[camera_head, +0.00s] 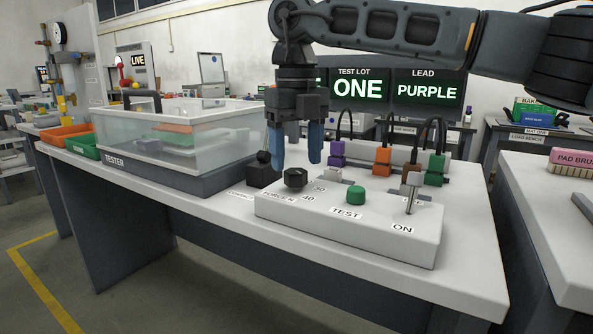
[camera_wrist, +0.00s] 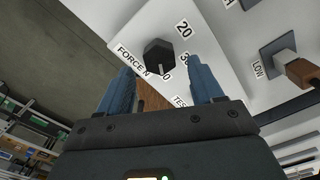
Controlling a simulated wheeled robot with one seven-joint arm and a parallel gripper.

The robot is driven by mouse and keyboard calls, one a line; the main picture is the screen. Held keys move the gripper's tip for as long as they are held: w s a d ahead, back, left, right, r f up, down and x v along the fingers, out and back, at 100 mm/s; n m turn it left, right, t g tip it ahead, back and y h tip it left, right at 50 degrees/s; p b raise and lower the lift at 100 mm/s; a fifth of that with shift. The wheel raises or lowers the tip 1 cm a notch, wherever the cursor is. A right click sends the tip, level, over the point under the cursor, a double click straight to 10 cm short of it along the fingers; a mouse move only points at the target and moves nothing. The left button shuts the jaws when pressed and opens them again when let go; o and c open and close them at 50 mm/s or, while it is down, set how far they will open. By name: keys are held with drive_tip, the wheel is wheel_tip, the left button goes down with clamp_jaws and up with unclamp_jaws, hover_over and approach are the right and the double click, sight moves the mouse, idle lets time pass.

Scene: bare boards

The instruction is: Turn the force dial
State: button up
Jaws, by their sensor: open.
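The force dial (camera_head: 296,178) is a black faceted knob on the left end of a white control box (camera_head: 340,222), beside a FORCE N label and printed numbers. In the wrist view the dial (camera_wrist: 159,56) sits just beyond the fingertips, with 20 and 30 readable near it. My gripper (camera_head: 296,160) has blue fingers pointing down, parted, just above the dial. The wrist view also shows my gripper (camera_wrist: 165,84) with the fingers apart and the dial not between them.
A green TEST button (camera_head: 356,196) and an upright metal ON switch (camera_head: 410,192) stand right of the dial. Behind are coloured plugs with cables (camera_head: 383,160) and a clear tester case (camera_head: 185,135).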

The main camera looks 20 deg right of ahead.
sight(296, 178)
drive_tip(key=shift+f, duration=1.45)
drive_tip(key=shift+c, duration=0.3)
drive_tip(key=c, duration=1)
